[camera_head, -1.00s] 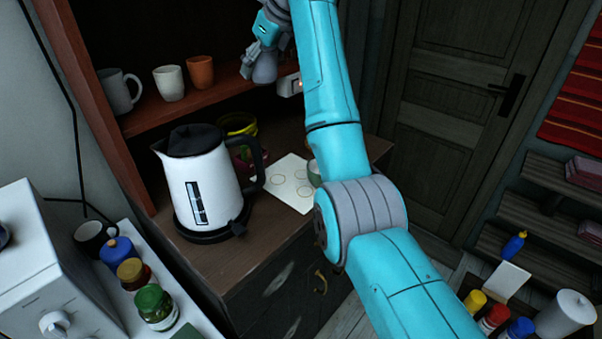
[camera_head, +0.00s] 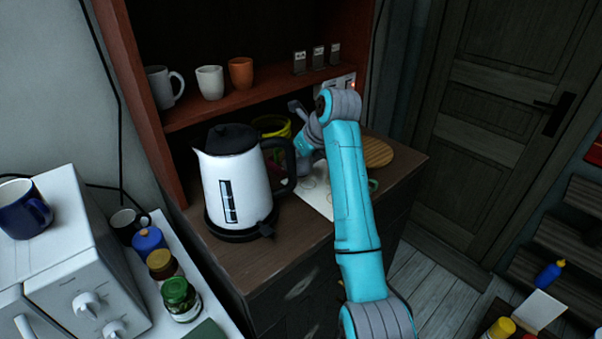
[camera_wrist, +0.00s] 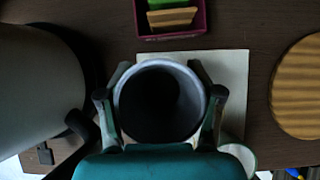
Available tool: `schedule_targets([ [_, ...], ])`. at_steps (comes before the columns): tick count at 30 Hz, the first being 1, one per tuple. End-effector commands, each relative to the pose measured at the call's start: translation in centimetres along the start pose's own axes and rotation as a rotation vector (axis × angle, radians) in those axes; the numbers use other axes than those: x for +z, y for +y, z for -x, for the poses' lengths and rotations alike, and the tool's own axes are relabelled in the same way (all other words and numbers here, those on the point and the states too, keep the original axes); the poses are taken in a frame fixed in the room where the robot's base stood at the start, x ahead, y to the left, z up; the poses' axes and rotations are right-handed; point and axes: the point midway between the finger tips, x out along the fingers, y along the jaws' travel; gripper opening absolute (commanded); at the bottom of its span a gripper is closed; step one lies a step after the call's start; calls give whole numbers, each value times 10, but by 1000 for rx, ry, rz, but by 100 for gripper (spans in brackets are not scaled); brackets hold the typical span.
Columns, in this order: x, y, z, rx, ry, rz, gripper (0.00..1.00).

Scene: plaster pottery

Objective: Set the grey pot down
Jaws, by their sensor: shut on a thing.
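The grey pot (camera_wrist: 160,103) is seen from above in the wrist view, its round mouth facing the camera. My gripper (camera_wrist: 160,78) is shut on it, with one finger on each side. The pot is over a white sheet with ring outlines (camera_head: 318,197) on the wooden cabinet top; the sheet also shows in the wrist view (camera_wrist: 233,70). I cannot tell whether the pot touches the sheet. In the head view my arm hides most of the pot and the fingers.
A white kettle (camera_head: 237,185) stands left of the sheet, close to my gripper. A round wooden board (camera_head: 378,152) lies to the right. A magenta box (camera_wrist: 198,22) with green and tan items is behind. A small round green-rimmed item (camera_wrist: 240,153) is near the sheet's front right.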

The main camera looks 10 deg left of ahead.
Motion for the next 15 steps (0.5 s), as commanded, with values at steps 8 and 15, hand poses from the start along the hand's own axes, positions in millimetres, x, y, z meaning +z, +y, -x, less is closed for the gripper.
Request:
schedule_targets([
  [8,-16,0,-24,1,1,0,26],
  [15,-23,0,-36,-1,-1,1,26],
])
